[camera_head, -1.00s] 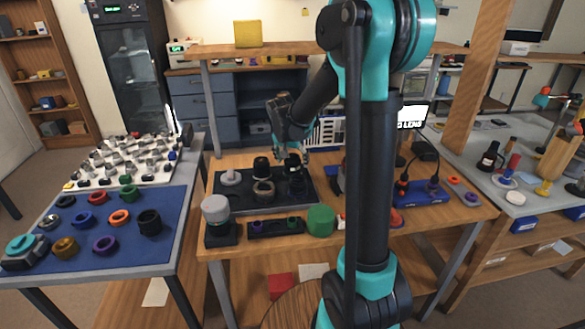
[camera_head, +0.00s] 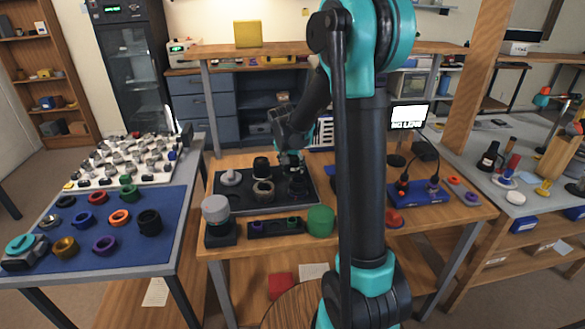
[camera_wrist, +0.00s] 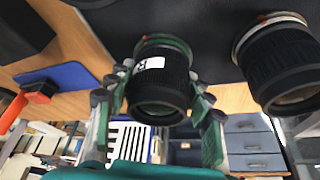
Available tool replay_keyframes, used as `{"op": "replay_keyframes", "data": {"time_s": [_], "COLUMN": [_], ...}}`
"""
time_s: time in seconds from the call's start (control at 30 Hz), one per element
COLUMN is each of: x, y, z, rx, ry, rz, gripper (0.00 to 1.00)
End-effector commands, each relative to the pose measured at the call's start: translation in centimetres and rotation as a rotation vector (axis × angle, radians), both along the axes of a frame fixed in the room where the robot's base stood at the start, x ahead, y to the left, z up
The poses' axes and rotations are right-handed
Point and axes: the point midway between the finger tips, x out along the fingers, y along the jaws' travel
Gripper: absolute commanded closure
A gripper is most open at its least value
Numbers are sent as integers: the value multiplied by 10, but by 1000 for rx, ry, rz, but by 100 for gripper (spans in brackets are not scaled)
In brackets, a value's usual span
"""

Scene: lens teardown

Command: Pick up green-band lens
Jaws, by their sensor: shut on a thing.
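The green-band lens (camera_wrist: 158,88) is a black barrel with a green ring at its base and a small white label. In the wrist view it stands between the two fingers of my gripper (camera_wrist: 155,104), which is shut on it. Its green-ringed end is close to the dark mat; I cannot tell whether they touch. In the head view my gripper (camera_head: 290,158) is over the right part of the dark mat (camera_head: 222,203), and the lens in it is mostly hidden by the fingers.
On the mat are a stubby dark lens (camera_head: 263,188) and a pale grey piece (camera_head: 231,178). A green cylinder (camera_head: 320,220) and a grey-topped jar (camera_head: 216,212) stand in front.

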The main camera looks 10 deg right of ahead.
Motion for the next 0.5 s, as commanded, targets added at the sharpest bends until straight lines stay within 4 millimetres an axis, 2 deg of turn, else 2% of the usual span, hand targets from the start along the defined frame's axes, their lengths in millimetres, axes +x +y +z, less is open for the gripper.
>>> {"op": "replay_keyframes", "data": {"time_s": [0.03, 0.1, 0.37, 0.5], "x": [0, 0, 0, 0], "y": [0, 0, 0, 0], "z": [0, 0, 1, 8], "rx": [0, 0, 0, 0], "ry": [0, -1, -1, -1], "rz": [0, 0, 0, 0], "gripper": [83, 89, 89, 89]}}
